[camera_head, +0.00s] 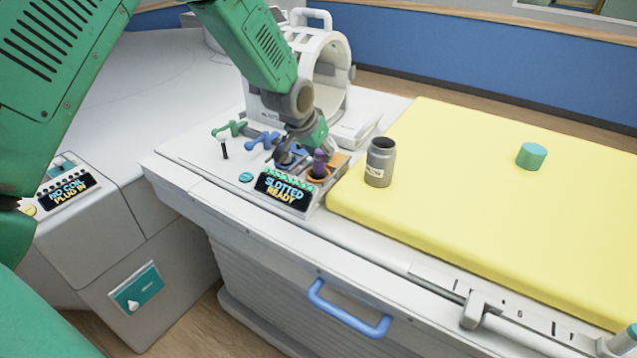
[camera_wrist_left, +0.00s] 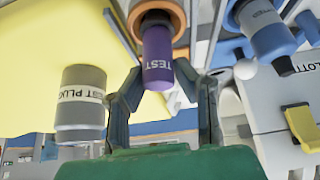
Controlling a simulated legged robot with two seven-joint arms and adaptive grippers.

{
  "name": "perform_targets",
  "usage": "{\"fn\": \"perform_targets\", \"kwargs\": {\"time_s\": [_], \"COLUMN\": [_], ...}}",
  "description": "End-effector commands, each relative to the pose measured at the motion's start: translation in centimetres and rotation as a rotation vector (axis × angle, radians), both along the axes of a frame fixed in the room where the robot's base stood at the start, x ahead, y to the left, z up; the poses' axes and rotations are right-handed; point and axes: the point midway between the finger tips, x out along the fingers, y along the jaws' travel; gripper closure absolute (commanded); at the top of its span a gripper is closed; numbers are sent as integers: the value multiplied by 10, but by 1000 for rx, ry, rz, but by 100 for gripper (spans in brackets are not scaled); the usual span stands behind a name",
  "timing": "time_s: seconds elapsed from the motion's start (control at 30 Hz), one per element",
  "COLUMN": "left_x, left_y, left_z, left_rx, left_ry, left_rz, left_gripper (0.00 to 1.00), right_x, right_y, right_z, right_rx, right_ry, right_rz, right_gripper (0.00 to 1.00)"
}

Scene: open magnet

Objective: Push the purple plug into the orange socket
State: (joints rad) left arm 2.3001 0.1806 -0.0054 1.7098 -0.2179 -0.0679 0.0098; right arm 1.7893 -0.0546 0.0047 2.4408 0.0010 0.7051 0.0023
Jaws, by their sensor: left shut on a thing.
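In the head view the left gripper (camera_head: 300,155) partly covers the socket area. My right gripper is not in view.
A grey labelled canister (camera_head: 380,162) stands close right of the socket, by the yellow pad (camera_head: 480,190). A blue handled plug (camera_head: 262,140) and a green one (camera_head: 230,129) are left of the gripper. A display (camera_head: 285,190) in front reads "SLOTTED READY". A teal cylinder (camera_head: 531,156) lies farther right.

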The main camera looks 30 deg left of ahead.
Motion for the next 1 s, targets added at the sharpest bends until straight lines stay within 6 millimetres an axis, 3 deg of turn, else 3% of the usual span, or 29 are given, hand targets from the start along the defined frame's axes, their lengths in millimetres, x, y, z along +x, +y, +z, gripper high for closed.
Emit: {"fn": "perform_targets", "kwargs": {"time_s": [0.43, 0.47, 0.5, 0.53, 0.87, 1.0], "left_x": [0, 0, 0, 0, -1, -7], "left_y": [0, 0, 0, 0, 0, 1], "left_z": [-3, -3, -3, -3, -2, 11], "left_rx": [0, 0, 0, 0, 0, 0], "left_ry": [0, -1, -1, -1, 0, -2], "left_rz": [0, 0, 0, 0, 0, 0], "left_gripper": [100, 71, 57, 50, 50, 50], "right_x": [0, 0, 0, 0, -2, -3], "right_y": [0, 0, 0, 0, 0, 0], "right_z": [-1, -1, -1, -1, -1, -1], "right_rx": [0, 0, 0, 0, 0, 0], "right_ry": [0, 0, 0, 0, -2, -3], "right_rz": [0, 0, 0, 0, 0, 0], "right_gripper": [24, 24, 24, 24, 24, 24]}}
